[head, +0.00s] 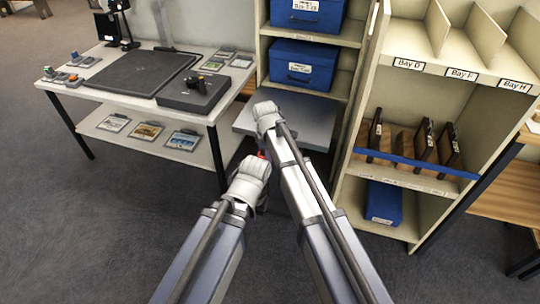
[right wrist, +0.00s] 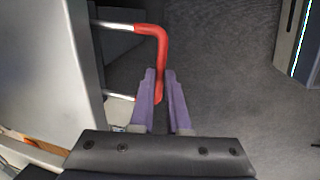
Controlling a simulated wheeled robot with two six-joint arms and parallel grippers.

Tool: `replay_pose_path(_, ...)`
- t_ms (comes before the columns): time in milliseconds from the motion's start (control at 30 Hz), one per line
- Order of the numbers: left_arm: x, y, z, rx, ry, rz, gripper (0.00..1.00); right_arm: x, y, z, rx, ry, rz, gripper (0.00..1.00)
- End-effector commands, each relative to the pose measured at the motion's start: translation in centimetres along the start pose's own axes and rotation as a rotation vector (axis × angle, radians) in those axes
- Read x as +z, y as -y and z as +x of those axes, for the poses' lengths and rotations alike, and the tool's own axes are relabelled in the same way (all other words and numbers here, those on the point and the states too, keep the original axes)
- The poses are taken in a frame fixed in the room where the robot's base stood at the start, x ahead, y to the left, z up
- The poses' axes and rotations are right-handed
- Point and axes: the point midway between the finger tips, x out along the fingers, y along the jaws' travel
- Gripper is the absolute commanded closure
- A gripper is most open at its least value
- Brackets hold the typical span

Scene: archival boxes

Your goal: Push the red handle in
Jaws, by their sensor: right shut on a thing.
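The red handle (right wrist: 161,58) is a U-shaped bar on two metal rods that stick out from the side of a grey panel (right wrist: 45,75) in the right wrist view. My right gripper (right wrist: 159,74) has its two purple fingers on either side of the handle's outer bar and is shut on it. In the head view only a small red bit (head: 261,155) of the handle shows between my arms. My right gripper (head: 268,112) is by the grey top (head: 305,120) there, its fingers hidden. My left gripper (head: 250,175) is in front of it; its fingers are hidden too.
A table (head: 140,95) with a black mat stands at the left. A shelf with blue boxes (head: 303,65) is behind the grey top. A bay rack (head: 430,85) stands close at the right, with a blue box (head: 384,204) low down. Carpet is free at the front left.

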Motion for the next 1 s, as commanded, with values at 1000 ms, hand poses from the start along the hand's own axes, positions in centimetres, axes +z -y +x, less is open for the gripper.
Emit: replay_pose_path(1000,0.0,0.0,0.0,0.0,0.0,0.0,1.0,0.0,-5.4,1.1,0.006,-0.001,0.001,0.77)
